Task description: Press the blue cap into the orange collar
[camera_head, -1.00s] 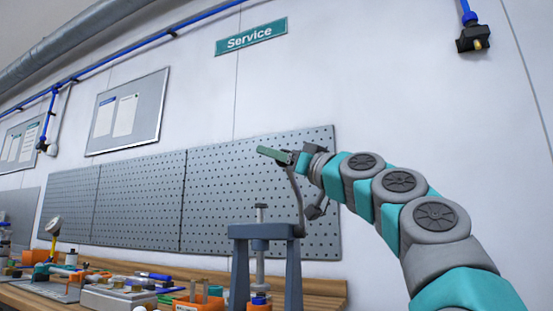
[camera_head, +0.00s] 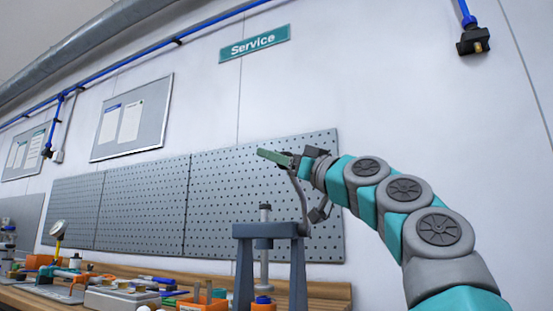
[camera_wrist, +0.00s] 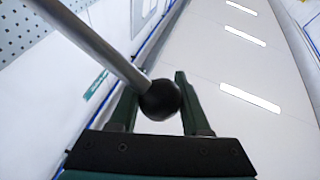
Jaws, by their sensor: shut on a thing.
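My gripper (camera_head: 275,157) is shut on the black ball knob (camera_wrist: 160,100) of a press lever, with the grey lever rod (camera_wrist: 95,45) running from it in the wrist view. In the head view the lever rises to the gripper from the blue-grey press (camera_head: 270,230). The press ram (camera_head: 264,265) points down over the orange collar (camera_head: 262,307) at the bottom edge. The blue cap (camera_head: 263,300) shows at the collar, under the ram. It is too small to tell how deep it sits or whether the ram touches it.
The wooden bench (camera_head: 325,290) runs along the wall, with a grey box (camera_head: 120,299), orange bins (camera_head: 203,303) and several tools left of the press. A grey pegboard (camera_head: 240,200) is behind the press. The air above the gripper is clear.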

